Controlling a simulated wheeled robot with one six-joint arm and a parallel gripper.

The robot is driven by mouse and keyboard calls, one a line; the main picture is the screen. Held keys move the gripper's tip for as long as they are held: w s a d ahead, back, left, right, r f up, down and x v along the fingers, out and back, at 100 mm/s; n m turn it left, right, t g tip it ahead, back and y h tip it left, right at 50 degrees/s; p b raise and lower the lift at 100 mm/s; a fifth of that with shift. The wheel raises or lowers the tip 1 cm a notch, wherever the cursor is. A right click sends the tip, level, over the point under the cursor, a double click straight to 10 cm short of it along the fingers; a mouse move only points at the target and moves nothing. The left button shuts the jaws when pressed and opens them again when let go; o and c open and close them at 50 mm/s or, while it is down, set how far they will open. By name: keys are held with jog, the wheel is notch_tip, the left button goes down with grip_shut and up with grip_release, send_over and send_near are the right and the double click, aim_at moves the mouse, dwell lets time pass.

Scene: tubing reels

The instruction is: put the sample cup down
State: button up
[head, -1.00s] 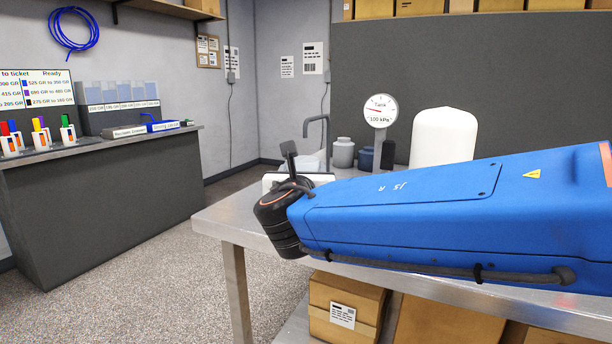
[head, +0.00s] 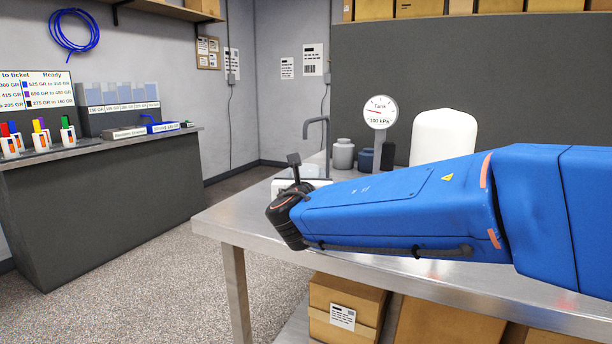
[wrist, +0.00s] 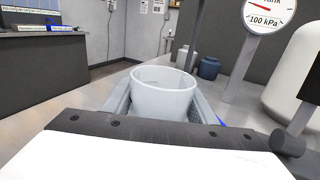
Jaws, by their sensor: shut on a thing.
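The sample cup (wrist: 163,93) is a pale, open-topped cup in the middle of the wrist view. It stands upright between the two grey fingers of my gripper (wrist: 162,106), which is shut on its sides. The cup looks empty. Its base is hidden behind the gripper body, so I cannot tell whether it touches the steel bench (head: 235,217). In the head view my blue arm and black wrist cover most of the gripper, and the cup is not clear there.
A pressure gauge (head: 380,111) and a white tank (head: 443,137) stand on the bench to the right. A grey jar (head: 343,154), a dark blue jar (head: 366,160) and a tap (head: 326,140) are behind. The bench's left front is bare. A dark counter (head: 100,205) stands at left.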

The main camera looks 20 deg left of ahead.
jog(key=o, duration=1.2)
jog(key=shift+c, duration=0.2)
jog(key=shift+s+r, duration=0.1)
jog(key=shift+s, duration=0.2)
jog(key=v, duration=1.1)
jog(key=shift+s+d, duration=0.15)
